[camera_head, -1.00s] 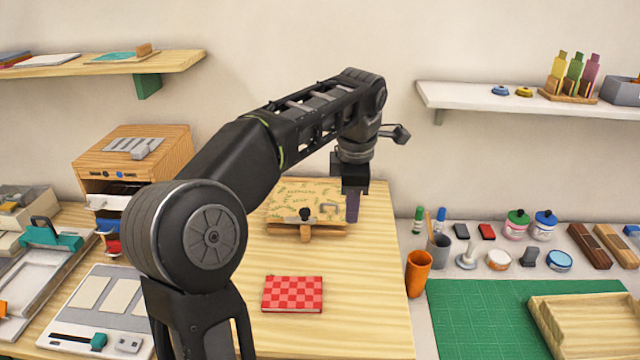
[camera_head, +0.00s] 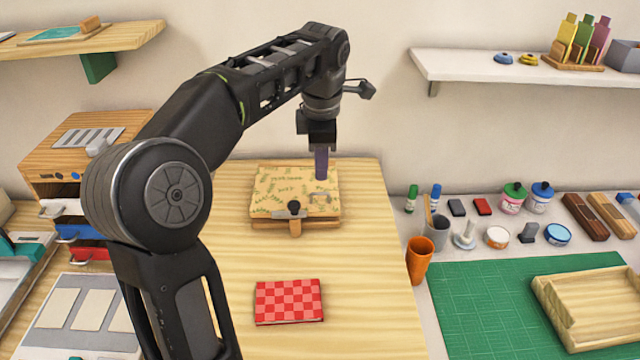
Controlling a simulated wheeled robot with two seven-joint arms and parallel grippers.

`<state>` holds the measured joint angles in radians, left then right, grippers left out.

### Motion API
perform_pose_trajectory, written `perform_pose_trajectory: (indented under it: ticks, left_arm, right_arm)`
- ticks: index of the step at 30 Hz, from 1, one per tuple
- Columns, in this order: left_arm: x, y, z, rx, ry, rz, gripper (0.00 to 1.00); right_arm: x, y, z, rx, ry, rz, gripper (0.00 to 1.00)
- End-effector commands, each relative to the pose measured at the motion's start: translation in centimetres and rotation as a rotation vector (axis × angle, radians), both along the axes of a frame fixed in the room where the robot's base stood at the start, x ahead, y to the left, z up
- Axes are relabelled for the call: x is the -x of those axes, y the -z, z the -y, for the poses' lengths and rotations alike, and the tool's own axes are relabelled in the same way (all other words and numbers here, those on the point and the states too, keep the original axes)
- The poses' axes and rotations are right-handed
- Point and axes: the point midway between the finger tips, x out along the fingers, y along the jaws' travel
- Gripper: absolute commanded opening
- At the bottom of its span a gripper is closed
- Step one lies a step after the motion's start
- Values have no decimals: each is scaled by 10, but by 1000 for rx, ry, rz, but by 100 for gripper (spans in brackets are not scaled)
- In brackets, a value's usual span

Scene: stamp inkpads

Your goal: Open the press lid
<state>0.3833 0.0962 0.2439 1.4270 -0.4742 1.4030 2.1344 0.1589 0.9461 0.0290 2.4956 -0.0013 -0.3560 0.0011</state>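The press is a wooden book-like block (camera_head: 270,224) at the back middle of the wooden table. Its lid (camera_head: 283,186) is pale with green leaf print and lies flat on top. My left gripper (camera_head: 321,164) points down over the lid's back right part. Its purple fingers appear as one narrow strip, so the gap between them is hidden. I cannot tell whether they touch the lid. My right gripper is out of view.
A red checkered book (camera_head: 289,301) lies in front of the press. A wooden drawer cabinet (camera_head: 80,150) stands at the left. An orange cup (camera_head: 419,260) stands right of the table, near a green mat (camera_head: 480,310) and a wooden tray (camera_head: 590,310). The table around the press is clear.

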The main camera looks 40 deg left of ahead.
Motion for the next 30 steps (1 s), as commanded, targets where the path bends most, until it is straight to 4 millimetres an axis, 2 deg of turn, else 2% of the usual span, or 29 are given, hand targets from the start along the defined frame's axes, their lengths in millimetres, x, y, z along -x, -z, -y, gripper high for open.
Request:
perform_pose_trajectory:
  ticks: [15,19,26,30]
  left_arm:
    - [-9,66,-9,1,0,-2,29]
    - [-11,73,-10,0,0,-1,29]
    - [-11,74,-9,0,0,0,29]
    - [-11,74,-9,0,0,0,19]
  right_arm:
    - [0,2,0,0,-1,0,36]
    - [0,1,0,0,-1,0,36]
    - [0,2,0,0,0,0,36]
    - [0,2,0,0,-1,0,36]
